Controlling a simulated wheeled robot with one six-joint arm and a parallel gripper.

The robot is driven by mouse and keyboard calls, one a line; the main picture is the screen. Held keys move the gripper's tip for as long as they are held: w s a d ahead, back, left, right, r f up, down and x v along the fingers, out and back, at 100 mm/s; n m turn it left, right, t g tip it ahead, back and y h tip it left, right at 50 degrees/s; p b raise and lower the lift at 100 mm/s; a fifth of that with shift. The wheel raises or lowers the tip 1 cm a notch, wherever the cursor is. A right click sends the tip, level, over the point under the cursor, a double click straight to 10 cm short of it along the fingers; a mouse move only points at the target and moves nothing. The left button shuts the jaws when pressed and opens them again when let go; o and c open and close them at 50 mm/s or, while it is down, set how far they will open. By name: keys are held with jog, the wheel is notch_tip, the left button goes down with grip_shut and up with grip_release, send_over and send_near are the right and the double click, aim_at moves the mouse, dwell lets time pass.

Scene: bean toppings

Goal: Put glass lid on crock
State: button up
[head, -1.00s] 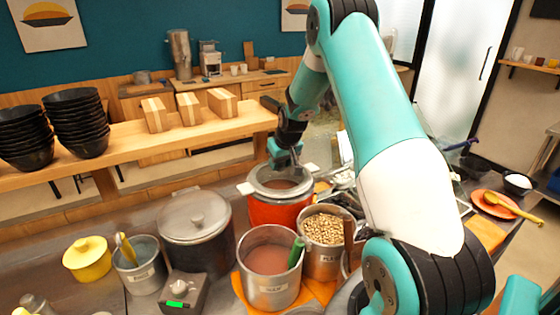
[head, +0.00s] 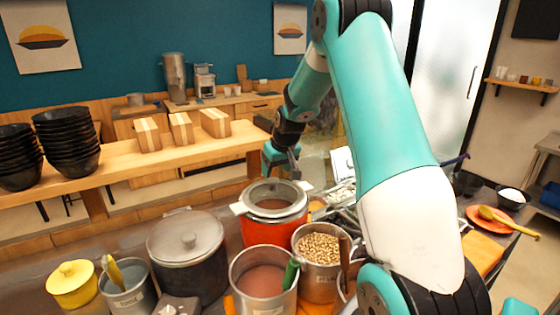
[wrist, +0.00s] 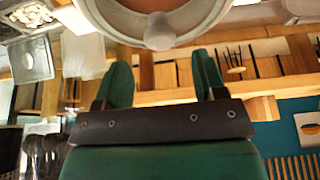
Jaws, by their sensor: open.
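The crock (head: 266,232) is red-orange with pale handles, and stands among pots near the middle of the head view. A grey-rimmed, see-through disc over its mouth looks like the glass lid (head: 273,190); brown contents show through the middle. Whether it sits fully level is hard to tell. My gripper (head: 284,172) is just above the back of the crock, apart from the lid. In the wrist view my gripper (wrist: 162,75) has its two green fingers spread with nothing between them. A pale round rim with a rounded tab (wrist: 160,32) shows beyond the fingertips.
A steel pot of soup (head: 262,280) and a pot of beans (head: 320,250) stand in front of the crock. A large lidded pot (head: 187,250) is to the left. Utensils and trays crowd the right side. A wooden counter (head: 110,175) with black bowls runs behind.

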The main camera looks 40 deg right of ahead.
jog(key=d+b+v, duration=0.1)
jog(key=v, duration=0.5)
jog(key=s+a+r+n+y, duration=0.1)
jog(key=s+a+n, duration=0.15)
jog(key=a, duration=0.65)
jog(key=s+a+r+n+g+y, duration=0.1)
jog(key=s+a+r+y, duration=0.15)
jog(key=a, duration=0.65)
jog(key=s+a+r+n, duration=0.15)
jog(key=s+a, duration=0.25)
jog(key=a, duration=0.5)
jog(key=s+a+n+g+y, duration=0.1)
jog(key=s+a+n, duration=0.1)
jog(key=s+a, duration=0.4)
jog(key=s+a+f+n+g+y, duration=0.1)
jog(key=s+a, duration=0.5)
jog(key=s, duration=0.6)
jog(key=shift+n+g, duration=0.7)
jog(key=shift+n, duration=0.4)
